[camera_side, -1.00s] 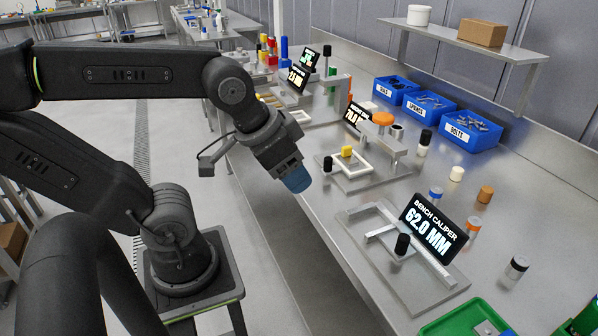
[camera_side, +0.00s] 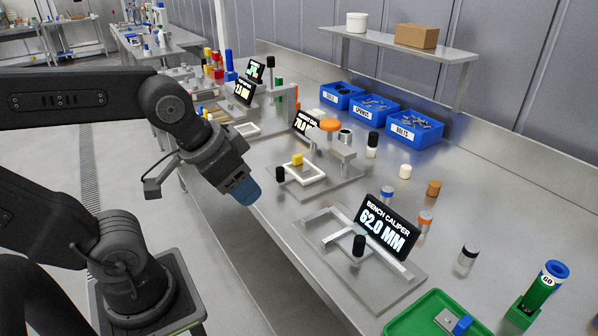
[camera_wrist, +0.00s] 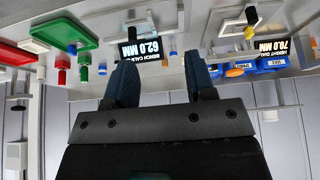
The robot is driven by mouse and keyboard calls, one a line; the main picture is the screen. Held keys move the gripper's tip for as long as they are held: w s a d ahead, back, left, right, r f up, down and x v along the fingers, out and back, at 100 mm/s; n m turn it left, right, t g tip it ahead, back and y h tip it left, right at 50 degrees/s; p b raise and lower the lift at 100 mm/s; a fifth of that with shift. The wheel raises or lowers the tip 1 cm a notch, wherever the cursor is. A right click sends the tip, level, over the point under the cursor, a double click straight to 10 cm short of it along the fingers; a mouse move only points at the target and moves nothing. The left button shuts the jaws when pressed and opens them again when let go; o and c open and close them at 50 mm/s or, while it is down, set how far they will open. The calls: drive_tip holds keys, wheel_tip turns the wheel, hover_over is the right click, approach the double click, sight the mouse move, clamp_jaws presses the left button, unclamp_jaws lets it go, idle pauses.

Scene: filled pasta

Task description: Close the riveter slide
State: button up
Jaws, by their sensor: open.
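My gripper (camera_side: 246,193) hangs off the bench's front edge in the side view, pointing down and to the right, empty. In the wrist view its two dark blue fingers (camera_wrist: 161,86) stand apart with nothing between them. No station carries a label that I can read as riveter. The bench caliper (camera_side: 388,228) shows 62.0 MM and has a slide with a black knob (camera_side: 359,245). Behind it is a fixture with a pale frame (camera_side: 312,178), a yellow block (camera_side: 297,159) and a black knob (camera_side: 280,174). My gripper touches none of these.
Blue bins (camera_side: 415,132) line the back of the bench, with a shelf (camera_side: 440,54) above. Small cylinders stand between. A green tray (camera_side: 411,325) and a green holder (camera_side: 524,310) are at the front right. Further stations with displays (camera_side: 245,92) stand at the far end.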

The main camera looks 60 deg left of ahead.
drive_tip(key=w+a+r+n+g, duration=0.1)
drive_tip(key=w+a+r+g, duration=0.15)
drive_tip(key=w+a, duration=0.65)
drive_tip(key=n+g, duration=0.2)
drive_tip(key=g, duration=0.1)
hover_over(280, 168)
wheel_tip(280, 168, down, 6)
wheel_tip(280, 168, down, 14)
drive_tip(key=shift+r, duration=0.25)
drive_tip(key=shift+c, duration=0.2)
clamp_jaws()
